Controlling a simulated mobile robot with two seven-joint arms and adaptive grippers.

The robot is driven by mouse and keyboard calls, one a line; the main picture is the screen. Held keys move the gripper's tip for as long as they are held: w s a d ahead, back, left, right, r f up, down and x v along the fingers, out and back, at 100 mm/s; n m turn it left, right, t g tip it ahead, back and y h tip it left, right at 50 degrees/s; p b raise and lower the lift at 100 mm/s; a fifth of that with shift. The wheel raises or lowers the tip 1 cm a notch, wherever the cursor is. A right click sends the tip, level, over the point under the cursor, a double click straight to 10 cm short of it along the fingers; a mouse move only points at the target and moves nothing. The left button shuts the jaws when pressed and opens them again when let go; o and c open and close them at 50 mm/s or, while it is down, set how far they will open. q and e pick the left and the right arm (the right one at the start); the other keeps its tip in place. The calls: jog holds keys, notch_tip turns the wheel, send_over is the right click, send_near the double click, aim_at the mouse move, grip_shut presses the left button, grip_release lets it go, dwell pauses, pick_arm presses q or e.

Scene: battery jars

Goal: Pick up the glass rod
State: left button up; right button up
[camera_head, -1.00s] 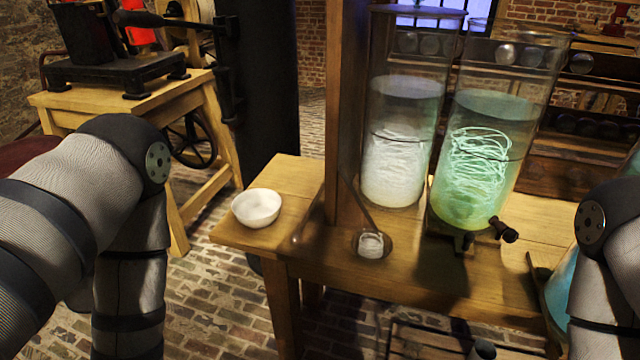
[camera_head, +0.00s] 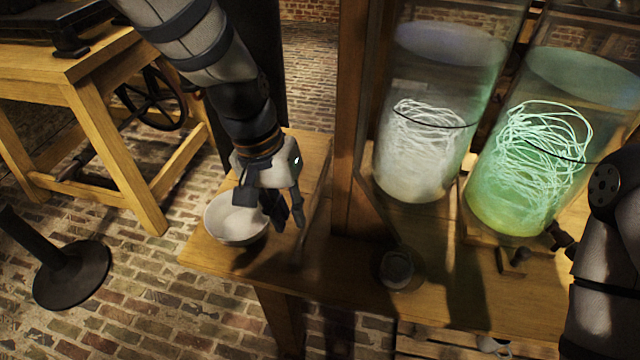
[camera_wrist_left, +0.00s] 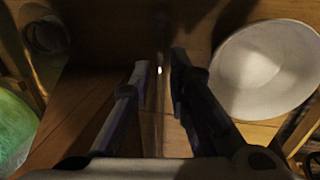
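The glass rod (camera_wrist_left: 159,95) shows as a thin, faint upright line with a bright spot, between the fingers in the left wrist view. In the head view a faint streak that looks like the rod (camera_head: 309,240) lies on the wooden table, right of the fingers. My left gripper (camera_head: 288,222) points down over the table, just right of the white bowl (camera_head: 226,222). In the left wrist view my left gripper (camera_wrist_left: 160,72) is open, with a gap between its fingers. Whether they touch the rod cannot be told. My right gripper is out of view.
The wooden table (camera_head: 340,275) also bears a wooden post (camera_head: 349,130), a small glass cup (camera_head: 396,269) and two large glass jars (camera_head: 425,140) (camera_head: 535,150) with pale coils. The bowl is close beside my left fingers.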

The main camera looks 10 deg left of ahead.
aim_at(300, 240)
pick_arm(q)
jog(key=f, duration=0.3)
jog(key=d+f, duration=0.1)
jog(key=f, duration=0.1)
jog(key=shift+s+d+f, duration=0.1)
jog(key=shift+f, duration=0.3)
jog(key=shift+d+f+b, duration=0.1)
jog(key=shift+f+b, duration=0.2)
jog(key=shift+f, duration=0.15)
jog(key=shift+r, duration=0.1)
grip_shut()
